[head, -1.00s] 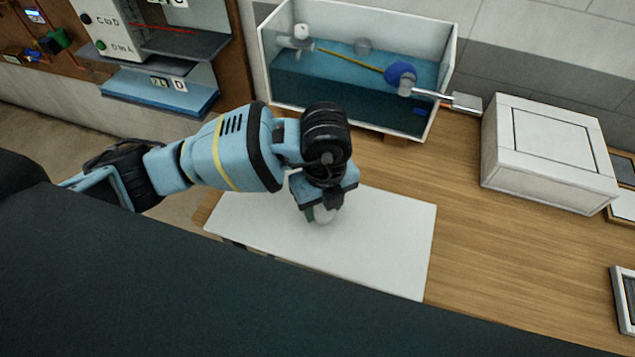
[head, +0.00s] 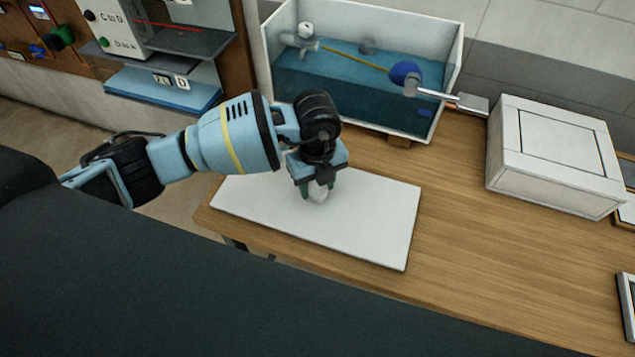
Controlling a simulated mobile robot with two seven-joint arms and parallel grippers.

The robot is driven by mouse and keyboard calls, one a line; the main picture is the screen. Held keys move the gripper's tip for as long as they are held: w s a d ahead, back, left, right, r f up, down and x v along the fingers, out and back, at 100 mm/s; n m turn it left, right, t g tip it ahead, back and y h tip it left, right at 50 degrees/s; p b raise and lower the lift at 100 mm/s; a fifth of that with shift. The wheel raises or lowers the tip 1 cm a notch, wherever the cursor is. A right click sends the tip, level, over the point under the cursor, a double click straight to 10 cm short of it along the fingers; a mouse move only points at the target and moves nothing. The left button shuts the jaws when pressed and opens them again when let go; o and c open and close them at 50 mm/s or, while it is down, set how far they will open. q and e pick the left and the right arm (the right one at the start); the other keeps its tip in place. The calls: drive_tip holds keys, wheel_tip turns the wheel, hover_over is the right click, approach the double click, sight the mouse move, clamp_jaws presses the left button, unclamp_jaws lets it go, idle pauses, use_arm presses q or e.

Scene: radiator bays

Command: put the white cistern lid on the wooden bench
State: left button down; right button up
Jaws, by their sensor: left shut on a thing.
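The white cistern lid (head: 360,220) is a flat rectangular panel with a pale knob in its middle. It is level over the left front part of the wooden bench (head: 480,255). It is very close to the bench top, and I cannot tell whether it rests on it. My left gripper (head: 318,194) points down and is shut on the lid's knob, hiding part of it. The open cistern (head: 452,70) stands behind, with blue water, a float arm and a blue float. My right gripper is not in view.
A white box (head: 552,180) with a panelled top stands at the right back of the bench. Framed items lie along the right edge. Bare wood lies between the lid and the box. Shelves (head: 165,95) and a control panel are at the back left.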

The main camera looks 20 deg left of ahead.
sight(317, 189)
use_arm(q)
drive_tip(key=shift+f, duration=0.1)
drive_tip(key=c, duration=0.7)
unclamp_jaws()
drive_tip(key=shift+f, duration=0.1)
drive_tip(key=shift+c, duration=0.2)
wheel_tip(317, 189, up, 12)
drive_tip(key=p, duration=0.1)
